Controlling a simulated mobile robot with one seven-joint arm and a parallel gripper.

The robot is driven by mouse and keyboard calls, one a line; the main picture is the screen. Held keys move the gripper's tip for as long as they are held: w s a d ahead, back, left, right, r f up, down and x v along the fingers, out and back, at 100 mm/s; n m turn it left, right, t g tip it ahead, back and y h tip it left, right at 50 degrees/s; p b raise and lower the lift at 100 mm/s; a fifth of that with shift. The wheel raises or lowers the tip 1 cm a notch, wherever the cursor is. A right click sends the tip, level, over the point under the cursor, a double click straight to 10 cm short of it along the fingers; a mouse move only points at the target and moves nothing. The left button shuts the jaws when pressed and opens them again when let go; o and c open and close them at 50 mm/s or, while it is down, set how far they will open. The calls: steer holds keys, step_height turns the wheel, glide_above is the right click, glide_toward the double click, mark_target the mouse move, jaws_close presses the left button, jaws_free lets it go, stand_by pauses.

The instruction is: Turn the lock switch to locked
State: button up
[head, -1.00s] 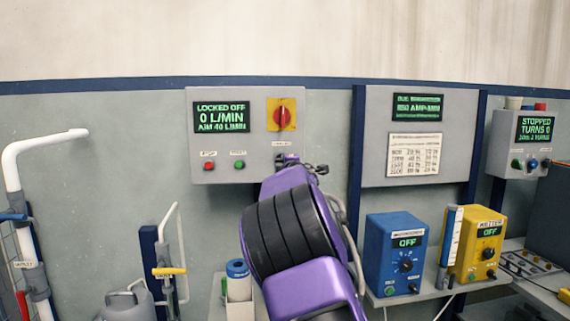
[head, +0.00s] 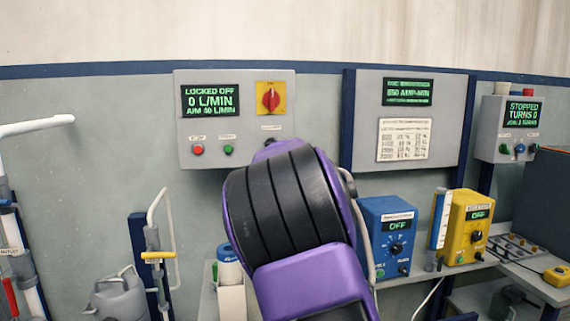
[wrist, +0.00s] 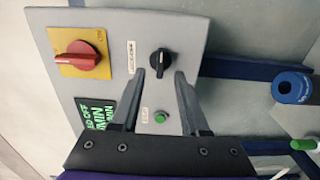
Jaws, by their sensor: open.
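The grey control panel (head: 250,145) has a display (head: 210,101) reading "LOCKED OFF, 0 L/MIN". It carries a red rotary switch (head: 270,97) on a yellow plate, its handle upright; it also shows in the wrist view (wrist: 76,55). A small black knob (wrist: 160,62) sits lower on the panel beside a label, hidden behind my arm in the head view. I cannot read which one is the lock switch. My gripper (wrist: 160,75) is open, its fingertips either side of the black knob's position; I cannot tell whether they touch it.
A blue box (head: 388,238) and a yellow box (head: 468,228) stand on the shelf at right. A blue-topped roll (wrist: 292,88) is near the panel.

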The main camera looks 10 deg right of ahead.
steer(key=s+b, duration=0.2)
steer(key=s, duration=1)
steer(key=shift+s+b, duration=0.15)
steer(key=shift+b, duration=0.2)
steer(key=shift+r, duration=0.1)
